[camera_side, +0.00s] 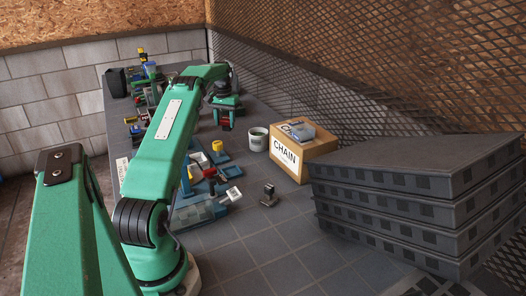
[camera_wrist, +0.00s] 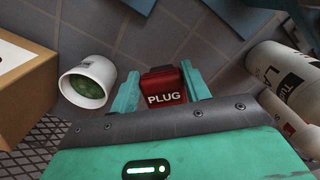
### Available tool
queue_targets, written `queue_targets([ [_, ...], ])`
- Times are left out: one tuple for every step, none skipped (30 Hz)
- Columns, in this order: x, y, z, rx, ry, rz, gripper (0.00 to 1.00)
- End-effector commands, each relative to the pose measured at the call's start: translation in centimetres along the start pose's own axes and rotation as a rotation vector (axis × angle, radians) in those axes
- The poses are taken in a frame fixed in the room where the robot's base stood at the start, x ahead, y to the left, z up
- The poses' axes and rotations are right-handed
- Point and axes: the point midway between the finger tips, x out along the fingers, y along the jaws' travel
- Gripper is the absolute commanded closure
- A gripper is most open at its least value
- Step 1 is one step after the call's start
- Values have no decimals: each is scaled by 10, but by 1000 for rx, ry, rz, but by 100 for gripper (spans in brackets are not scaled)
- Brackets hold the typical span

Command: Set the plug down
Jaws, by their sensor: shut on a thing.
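The plug is a red block with white lettering "PLUG" (camera_wrist: 165,86), seen in the wrist view between the two teal fingers of my gripper (camera_wrist: 160,88). The fingers are shut on it, one on each side. In the side view my gripper (camera_side: 226,119) hangs from the end of my green arm, over the far part of the bench. The plug is too small there to make out clearly. In the wrist view, grey tiled surface shows beyond the plug; I cannot tell how high above it the plug is.
A white cup with green contents (camera_wrist: 88,84) is left of my gripper; it also shows in the side view (camera_side: 259,139). A white labelled cylinder (camera_wrist: 288,82) is at right. A wooden CHAIN box (camera_side: 288,156) and stacked grey slabs (camera_side: 420,200) stand right. Bare tiles lie in front (camera_side: 285,235).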

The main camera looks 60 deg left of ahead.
Motion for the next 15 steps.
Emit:
queue_targets([
  [4,-6,-2,-2,1,0,81],
  [6,-8,-3,-1,0,0,81],
  [8,-12,-5,-1,1,0,81],
  [9,-14,-5,0,1,0,81],
  [10,-16,-6,0,1,0,81],
  [12,-18,-6,-1,0,0,81],
  [12,-20,-7,-1,0,0,81],
  [13,-21,-7,-1,1,0,81],
  [14,-22,-8,-1,0,0,81],
  [14,-22,-8,-1,0,0,81],
  [15,-23,-8,0,0,0,81],
  [15,-23,-8,0,0,0,81],
  [15,-23,-8,0,0,0,81],
  [15,-23,-8,0,0,0,81],
  [15,-23,-8,0,0,0,81],
])
